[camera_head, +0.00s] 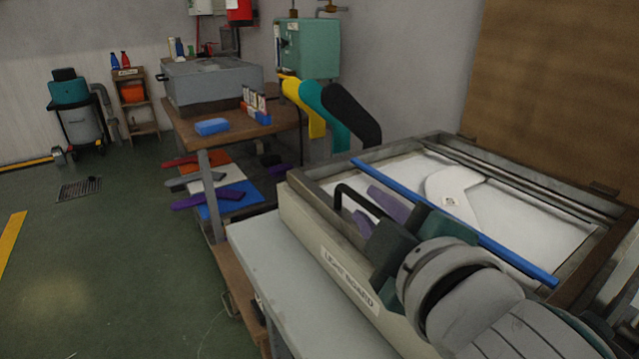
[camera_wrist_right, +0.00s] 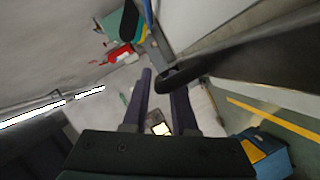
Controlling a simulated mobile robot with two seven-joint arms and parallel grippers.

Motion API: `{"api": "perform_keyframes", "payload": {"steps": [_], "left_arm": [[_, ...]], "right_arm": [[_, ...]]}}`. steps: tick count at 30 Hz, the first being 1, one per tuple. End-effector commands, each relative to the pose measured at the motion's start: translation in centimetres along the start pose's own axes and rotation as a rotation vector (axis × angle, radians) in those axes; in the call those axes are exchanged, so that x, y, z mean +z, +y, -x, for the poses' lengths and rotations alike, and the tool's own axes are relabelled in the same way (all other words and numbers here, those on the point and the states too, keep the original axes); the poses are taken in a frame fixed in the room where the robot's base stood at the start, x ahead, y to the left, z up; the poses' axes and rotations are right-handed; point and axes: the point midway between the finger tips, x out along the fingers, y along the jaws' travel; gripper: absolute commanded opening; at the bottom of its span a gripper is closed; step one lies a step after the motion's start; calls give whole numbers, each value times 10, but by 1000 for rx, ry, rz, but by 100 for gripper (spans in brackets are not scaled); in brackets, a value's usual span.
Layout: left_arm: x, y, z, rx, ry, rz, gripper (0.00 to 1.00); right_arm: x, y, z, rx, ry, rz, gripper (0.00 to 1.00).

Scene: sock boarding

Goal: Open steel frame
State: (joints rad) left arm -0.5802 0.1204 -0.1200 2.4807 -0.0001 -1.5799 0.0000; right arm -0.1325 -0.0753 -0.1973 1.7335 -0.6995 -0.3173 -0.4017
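The steel frame (camera_head: 372,152) lies flat around the white panel of the light board (camera_head: 300,215). A black bent handle (camera_head: 346,187) stands at its near left side. My right gripper (camera_head: 362,201) is at this handle, its two purple fingers spread apart. In the right wrist view, the fingers (camera_wrist_right: 160,90) are also apart. A dark bar (camera_wrist_right: 235,62), which looks like the handle, enters from the right and its end overlaps the right fingertip. I cannot tell whether it lies between the fingers. My left gripper is not in view.
A blue bar (camera_head: 445,217) crosses above the panel, close to my right gripper. A white flat sock-shaped piece (camera_head: 450,188) lies on the panel. Yellow, teal and black curved forms (camera_head: 350,112) stand behind. A wooden table (camera_head: 215,135) with a grey box (camera_head: 210,82) is at left.

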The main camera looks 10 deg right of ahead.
Motion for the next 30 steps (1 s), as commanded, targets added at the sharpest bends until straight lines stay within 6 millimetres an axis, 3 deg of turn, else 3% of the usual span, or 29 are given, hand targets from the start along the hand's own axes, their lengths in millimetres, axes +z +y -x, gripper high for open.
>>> {"api": "perform_keyframes", "payload": {"steps": [11, 18, 30], "left_arm": [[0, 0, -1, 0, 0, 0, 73], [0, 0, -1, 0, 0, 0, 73], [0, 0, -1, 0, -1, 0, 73]], "right_arm": [[0, 0, -6, -1, -1, 0, 26], [0, 0, -6, -1, 0, 0, 0], [0, 0, -6, -1, 0, 0, 0]]}}
